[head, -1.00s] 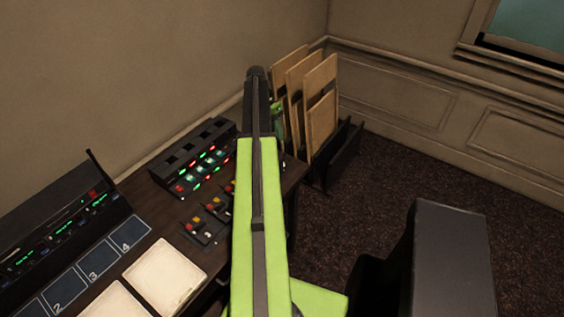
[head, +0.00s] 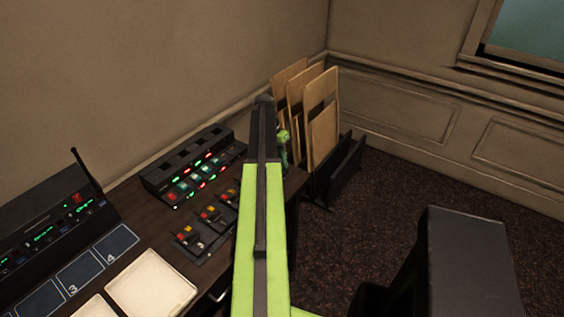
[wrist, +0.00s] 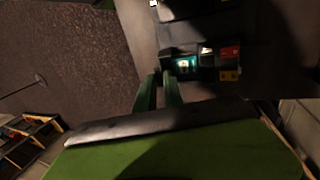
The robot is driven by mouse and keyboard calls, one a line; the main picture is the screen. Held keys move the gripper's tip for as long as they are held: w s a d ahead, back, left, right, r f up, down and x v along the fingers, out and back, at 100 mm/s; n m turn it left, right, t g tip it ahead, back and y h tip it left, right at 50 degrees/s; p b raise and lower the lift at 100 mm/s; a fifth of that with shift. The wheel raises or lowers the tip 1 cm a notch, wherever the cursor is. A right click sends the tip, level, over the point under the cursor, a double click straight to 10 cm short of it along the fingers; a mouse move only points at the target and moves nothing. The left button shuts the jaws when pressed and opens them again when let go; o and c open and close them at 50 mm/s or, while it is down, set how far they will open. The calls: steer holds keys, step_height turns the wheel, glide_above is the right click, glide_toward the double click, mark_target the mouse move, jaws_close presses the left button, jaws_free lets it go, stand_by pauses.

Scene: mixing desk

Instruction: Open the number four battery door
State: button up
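A blue square marked 4 (head: 112,247) lies on the desk, the farthest of a numbered row. Small dark packs with red and yellow parts (head: 213,216) lie in a line beside it. I cannot make out a battery door or which pack is number four. My gripper shows as a bit of green (head: 284,138) past my arm's end, over the desk's right edge. In the wrist view its two green fingers (wrist: 160,80) stand slightly apart with nothing seen between them. Just beyond their tips is a dark device with a lit screen and red and yellow parts (wrist: 195,64).
A charger with red and green lights (head: 188,165) stands behind the packs. A receiver rack with an antenna (head: 60,225) is at the left. Pale pads (head: 152,284) lie at the front. Wooden boards (head: 321,110) stand in a dark rack on the right. The floor beyond is carpeted.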

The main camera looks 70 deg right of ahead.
jaws_close()
steer(key=shift+s+a+r+t+h+p, duration=0.15)
steer(key=shift+s+a+t+p, duration=0.15)
steer(key=shift+s+t, duration=0.15)
steer(key=shift+s+a+f+t+h+p, duration=0.15)
steer(key=shift+s+t+p, duration=0.1)
steer(key=shift+s+t, duration=0.2)
steer(key=t, duration=0.1)
steer(key=s+t, duration=0.1)
steer(key=shift+s+f+t+h+b, duration=0.1)
steer(key=shift+f+t+h+b, duration=0.2)
steer(key=o, duration=0.7)
jaws_free()
steer(key=shift+c, duration=0.2)
